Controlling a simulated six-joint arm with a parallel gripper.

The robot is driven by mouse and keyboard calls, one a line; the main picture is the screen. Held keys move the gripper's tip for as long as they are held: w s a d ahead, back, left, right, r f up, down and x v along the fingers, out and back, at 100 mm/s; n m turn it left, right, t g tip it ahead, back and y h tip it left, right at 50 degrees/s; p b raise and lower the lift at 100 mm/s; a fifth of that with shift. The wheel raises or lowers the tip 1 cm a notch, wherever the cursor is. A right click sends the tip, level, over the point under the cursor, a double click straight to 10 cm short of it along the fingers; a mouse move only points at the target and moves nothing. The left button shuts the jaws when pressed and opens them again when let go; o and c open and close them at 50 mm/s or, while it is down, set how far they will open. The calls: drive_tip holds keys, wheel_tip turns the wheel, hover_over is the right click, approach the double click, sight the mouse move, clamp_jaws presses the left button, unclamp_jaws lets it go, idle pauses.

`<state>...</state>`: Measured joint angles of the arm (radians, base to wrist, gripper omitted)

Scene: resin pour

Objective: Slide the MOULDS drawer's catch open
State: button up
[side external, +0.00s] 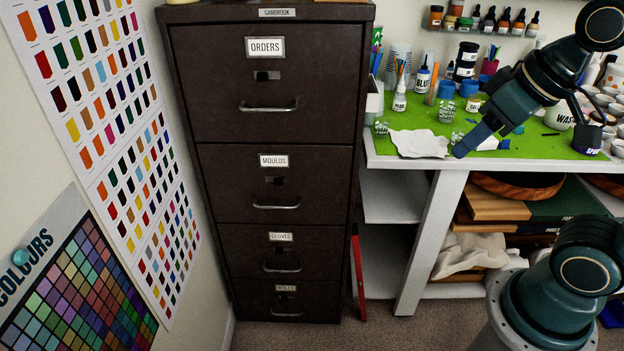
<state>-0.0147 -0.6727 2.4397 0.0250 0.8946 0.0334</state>
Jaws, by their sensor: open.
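The MOULDS drawer (238,188) is the second from the top in a dark brown filing cabinet. It is closed, flush with the cabinet front. Its white label (274,161) sits above a small catch (275,181), with a curved metal handle (276,206) below. The catch is too small here to tell its exact position. My gripper (462,152) is open and empty, well to the right of the cabinet, over the front edge of the green-topped bench.
The ORDERS drawer (225,90) is above and the GLOVES drawer (240,262) below, both closed. The green-topped bench (550,146) holds bottles, cups and crumpled white paper (418,143). A red tool (358,275) leans by the cabinet's right side. The space before the cabinet is clear.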

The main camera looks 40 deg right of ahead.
drive_tip(key=w+a+m+g+h, duration=0.15)
drive_tip(key=w+m, duration=0.35)
drive_tip(key=w, duration=1.8)
drive_tip(key=w+a+f+m, duration=0.2)
drive_tip(key=w+a+f, duration=0.1)
drive_tip(key=w+f, duration=0.65)
drive_tip(key=m+h, duration=0.2)
approach(278, 182)
drive_tip(key=w+v, duration=0.1)
drive_tip(key=v, duration=0.5)
drive_tip(key=shift+d+r+g, duration=0.15)
drive_tip(key=shift+d+g, duration=0.05)
drive_tip(key=shift+g, duration=0.15)
drive_tip(key=x, duration=1.3)
drive_tip(key=shift+f, duration=0.4)
clamp_jaws()
